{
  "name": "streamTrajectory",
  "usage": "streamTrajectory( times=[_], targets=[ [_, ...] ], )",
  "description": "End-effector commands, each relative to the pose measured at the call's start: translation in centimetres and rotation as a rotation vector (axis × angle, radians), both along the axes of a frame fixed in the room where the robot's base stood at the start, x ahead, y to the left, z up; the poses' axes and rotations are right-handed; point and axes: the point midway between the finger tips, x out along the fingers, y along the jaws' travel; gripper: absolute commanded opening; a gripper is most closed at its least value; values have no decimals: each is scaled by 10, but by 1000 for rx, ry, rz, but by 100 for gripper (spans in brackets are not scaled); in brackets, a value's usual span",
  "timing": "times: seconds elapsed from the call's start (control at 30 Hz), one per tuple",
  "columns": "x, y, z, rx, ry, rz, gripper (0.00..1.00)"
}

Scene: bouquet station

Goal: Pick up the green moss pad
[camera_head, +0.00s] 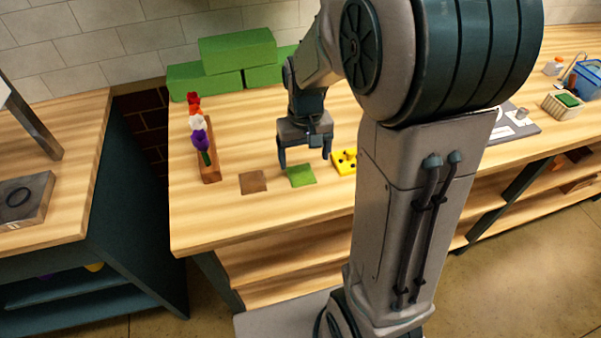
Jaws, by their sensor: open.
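The green moss pad (301,175) lies flat on the wooden table, a small square between a brown square pad and a yellow block. My gripper (305,160) is open and points down, just above and behind the moss pad in the picture. Its two fingers are spread, with nothing seen between them. I cannot tell its exact height over the table.
The brown pad (253,182) lies to the left, and the yellow block with dark holes (344,161) is close on the right. A wooden rack (208,165) with flowers stands further left. Green blocks (238,50) are stacked at the back. The table front is clear.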

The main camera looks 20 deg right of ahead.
Motion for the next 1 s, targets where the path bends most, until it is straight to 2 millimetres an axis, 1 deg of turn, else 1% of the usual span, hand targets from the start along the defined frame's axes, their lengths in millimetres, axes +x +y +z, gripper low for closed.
streamTrajectory(
  times=[0.2,0.33,0.43,0.63,0.67,0.7,0.77,0.8,0.83,1.0],
  targets=[
    [-12,7,-29,-1,7,0,82],
    [-10,7,-45,-1,4,-1,82],
    [-10,7,-50,-1,3,-1,82],
    [-10,7,-50,0,1,-1,82],
    [-10,7,-50,0,1,-1,76],
    [-10,7,-50,0,1,-1,65],
    [-10,7,-50,0,1,-1,48],
    [-10,7,-50,0,1,-1,37],
    [-10,7,-50,0,1,-1,34],
    [-10,7,-50,0,1,-1,34]
  ],
)
